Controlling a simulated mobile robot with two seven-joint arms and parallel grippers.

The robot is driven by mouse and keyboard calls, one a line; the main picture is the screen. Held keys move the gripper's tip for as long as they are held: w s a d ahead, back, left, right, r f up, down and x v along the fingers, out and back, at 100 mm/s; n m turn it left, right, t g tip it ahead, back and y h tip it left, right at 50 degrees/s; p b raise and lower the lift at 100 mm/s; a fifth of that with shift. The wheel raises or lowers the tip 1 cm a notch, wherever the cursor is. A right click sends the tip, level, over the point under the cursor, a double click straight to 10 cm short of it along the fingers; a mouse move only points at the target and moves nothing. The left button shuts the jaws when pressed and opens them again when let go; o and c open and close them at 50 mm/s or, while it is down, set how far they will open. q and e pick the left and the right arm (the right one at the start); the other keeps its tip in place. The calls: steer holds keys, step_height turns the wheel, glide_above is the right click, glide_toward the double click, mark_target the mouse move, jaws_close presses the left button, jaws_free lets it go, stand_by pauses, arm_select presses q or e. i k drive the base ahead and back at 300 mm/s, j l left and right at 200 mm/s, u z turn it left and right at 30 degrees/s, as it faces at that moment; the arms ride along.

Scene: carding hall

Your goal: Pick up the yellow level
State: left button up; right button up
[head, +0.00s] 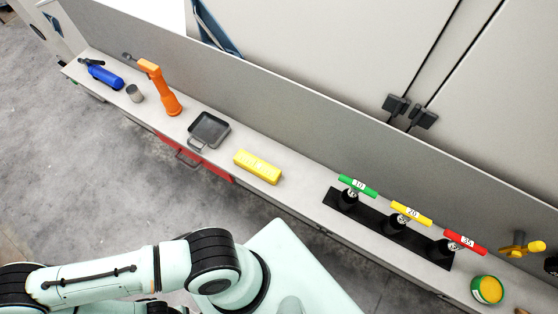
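The yellow level (258,167) is a short, bar-shaped block lying on the long grey shelf (300,196), near its middle. It lies at a slant along the shelf, with nothing touching it. My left arm comes in from the lower left and bends near the bottom middle, below the shelf in the picture. Neither of my grippers shows in the head view.
A dark square pan (209,130) is left of the level. Further left are an orange tool (159,88), a grey cup (134,92) and a blue cylinder (104,76).

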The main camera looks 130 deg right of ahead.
mark_target(266, 172)
steer(key=z, duration=1)
steer(key=j+z, duration=0.1)
steer(key=z, duration=0.4)
steer(key=j+z, duration=0.1)
steer(key=z, duration=0.4)
steer(key=i+z, duration=0.1)
steer(key=z, duration=0.4)
steer(key=j+z, duration=0.1)
steer(key=z, duration=0.9)
